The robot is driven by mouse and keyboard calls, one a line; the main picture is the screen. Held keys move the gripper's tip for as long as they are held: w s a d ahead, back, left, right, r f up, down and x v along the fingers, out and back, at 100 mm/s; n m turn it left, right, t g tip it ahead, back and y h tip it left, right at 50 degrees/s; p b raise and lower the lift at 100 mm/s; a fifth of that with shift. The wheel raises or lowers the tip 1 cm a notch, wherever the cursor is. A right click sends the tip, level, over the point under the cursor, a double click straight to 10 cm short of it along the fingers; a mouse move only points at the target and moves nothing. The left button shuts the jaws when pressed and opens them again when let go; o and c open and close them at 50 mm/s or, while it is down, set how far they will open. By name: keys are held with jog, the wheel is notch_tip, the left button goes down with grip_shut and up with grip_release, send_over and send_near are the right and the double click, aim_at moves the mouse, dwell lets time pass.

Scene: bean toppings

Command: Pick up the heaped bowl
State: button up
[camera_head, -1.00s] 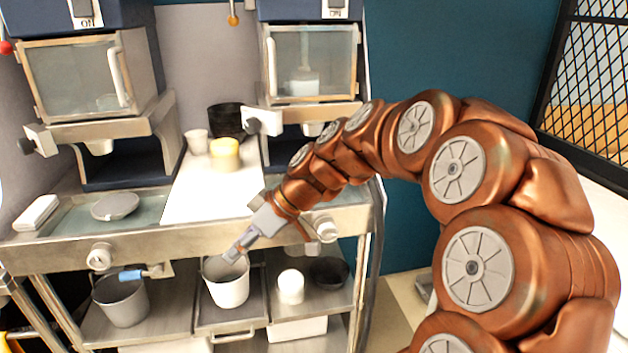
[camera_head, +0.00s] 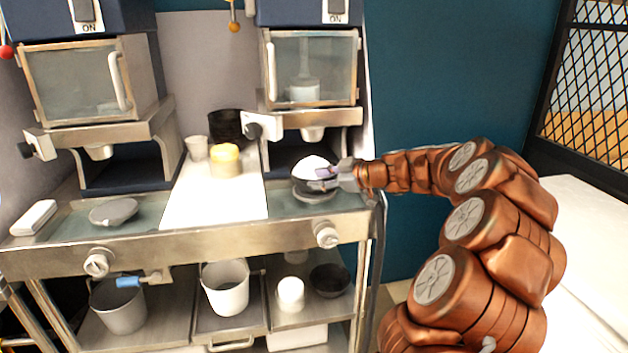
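The heaped bowl (camera_head: 302,177) is dark with a white mound on top. It is under the right machine, on or just above a round grey plate (camera_head: 316,197). My gripper (camera_head: 328,176) comes in from the right, with its fingertips at the bowl's right side, overlapping the rim. The fingers are small here, and I cannot tell whether they are closed on the rim or only beside it.
The right machine's spout (camera_head: 313,133) hangs just above the bowl. White and grey buckets (camera_head: 226,292) (camera_head: 121,305) are on the lower shelf.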

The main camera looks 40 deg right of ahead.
aim_at(306, 181)
jog(key=p+x, duration=0.1)
jog(key=x, duration=0.4)
jog(key=shift+a, duration=0.1)
grip_shut()
dwell(0.5)
